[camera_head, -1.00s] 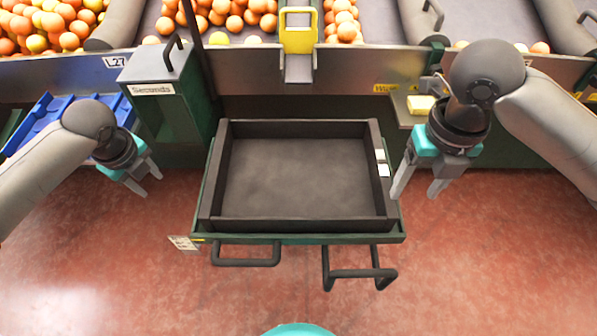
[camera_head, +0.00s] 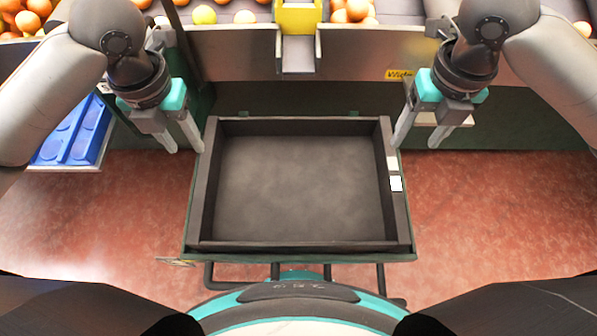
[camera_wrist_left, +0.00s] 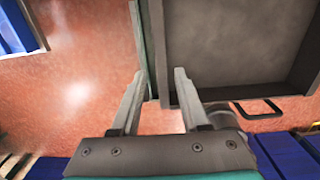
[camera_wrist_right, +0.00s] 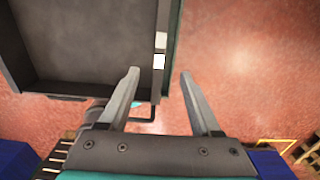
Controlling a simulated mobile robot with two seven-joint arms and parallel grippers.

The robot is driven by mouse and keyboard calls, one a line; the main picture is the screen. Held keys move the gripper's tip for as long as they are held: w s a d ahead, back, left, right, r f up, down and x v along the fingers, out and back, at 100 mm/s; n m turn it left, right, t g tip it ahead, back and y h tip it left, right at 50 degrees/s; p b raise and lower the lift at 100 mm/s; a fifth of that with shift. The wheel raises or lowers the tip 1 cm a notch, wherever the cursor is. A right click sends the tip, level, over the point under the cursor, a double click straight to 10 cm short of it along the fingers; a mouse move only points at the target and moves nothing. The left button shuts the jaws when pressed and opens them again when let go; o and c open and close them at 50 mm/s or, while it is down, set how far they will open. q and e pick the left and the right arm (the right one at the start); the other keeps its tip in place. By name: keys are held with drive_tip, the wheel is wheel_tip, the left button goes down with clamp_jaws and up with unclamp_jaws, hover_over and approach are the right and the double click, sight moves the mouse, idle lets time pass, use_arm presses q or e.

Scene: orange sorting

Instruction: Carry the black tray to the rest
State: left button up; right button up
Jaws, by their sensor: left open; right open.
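The black tray (camera_head: 298,246) is empty and sits level on a green stand (camera_head: 189,228) in the middle of the head view. White labels (camera_head: 395,183) mark its right wall. My left gripper (camera_head: 187,147) is open and empty at the tray's far left corner. In the left wrist view the tray's side wall (camera_wrist_left: 163,70) lies between or just beyond the fingertips; I cannot tell which.
A metal conveyor front with a yellow chute (camera_head: 298,18) and oranges (camera_head: 352,10) runs behind the tray. A blue crate (camera_head: 72,135) stands at the left. The red floor (camera_head: 500,205) is clear on the right. Dark handle bars show below the stand's near edge.

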sight(208, 180)
use_arm(q)
drive_tip(key=shift+f, duration=0.1)
use_arm(e)
drive_tip(key=shift+s, duration=0.1)
use_arm(q)
wheel_tip(208, 180, down, 15)
drive_tip(key=shift+f, duration=0.1)
use_arm(e)
wheel_tip(208, 180, down, 15)
drive_tip(key=shift+f, duration=0.15)
use_arm(q)
drive_tip(key=c, duration=0.7)
use_arm(e)
drive_tip(key=c, duration=0.7)
use_arm(q)
clamp_jaws()
use_arm(e)
clamp_jaws()
